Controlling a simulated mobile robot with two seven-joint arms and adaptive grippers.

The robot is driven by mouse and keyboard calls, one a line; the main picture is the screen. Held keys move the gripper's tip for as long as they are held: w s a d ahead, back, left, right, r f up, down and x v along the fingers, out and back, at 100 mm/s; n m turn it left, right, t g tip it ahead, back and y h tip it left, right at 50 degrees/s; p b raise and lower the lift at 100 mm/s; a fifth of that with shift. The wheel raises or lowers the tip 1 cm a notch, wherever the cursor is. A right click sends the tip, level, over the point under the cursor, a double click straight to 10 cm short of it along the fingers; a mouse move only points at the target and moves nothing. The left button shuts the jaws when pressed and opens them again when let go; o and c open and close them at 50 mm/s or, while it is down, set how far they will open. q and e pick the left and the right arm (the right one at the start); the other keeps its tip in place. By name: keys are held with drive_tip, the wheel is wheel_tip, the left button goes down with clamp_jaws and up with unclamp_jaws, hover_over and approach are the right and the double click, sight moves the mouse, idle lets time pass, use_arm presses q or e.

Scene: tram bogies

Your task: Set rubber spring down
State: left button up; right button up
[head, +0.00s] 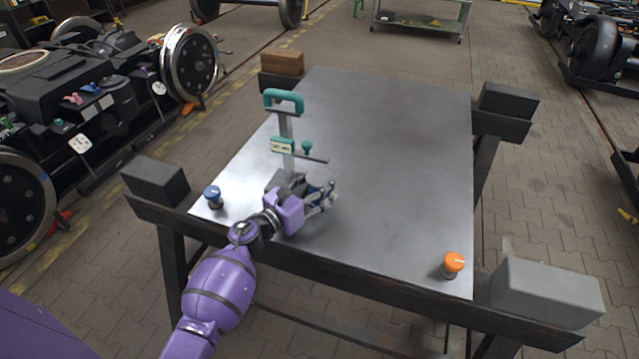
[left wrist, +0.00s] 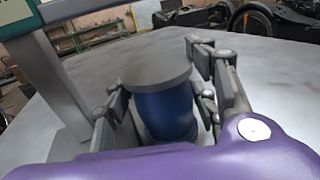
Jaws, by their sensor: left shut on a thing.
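My left gripper (head: 322,198) is over the near part of the grey metal table (head: 400,150), reaching in from the front left. In the left wrist view its fingers are shut around the rubber spring (left wrist: 166,116), a blue cylinder with a flat grey disc on top. The spring looks upright, with its lower end close to the table surface. I cannot tell whether it touches the table. In the head view the spring is mostly hidden by the fingers. My right gripper is not in view.
A tall tool with a teal handle (head: 284,98) stands just behind the gripper. A blue knob (head: 212,194) is at the table's left corner and an orange knob (head: 453,262) at the near right. The middle and right of the tabletop are clear.

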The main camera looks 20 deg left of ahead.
use_arm(q)
drive_tip(key=shift+f, duration=0.15)
drive_tip(key=o, duration=1.5)
drive_tip(key=shift+o, duration=0.2)
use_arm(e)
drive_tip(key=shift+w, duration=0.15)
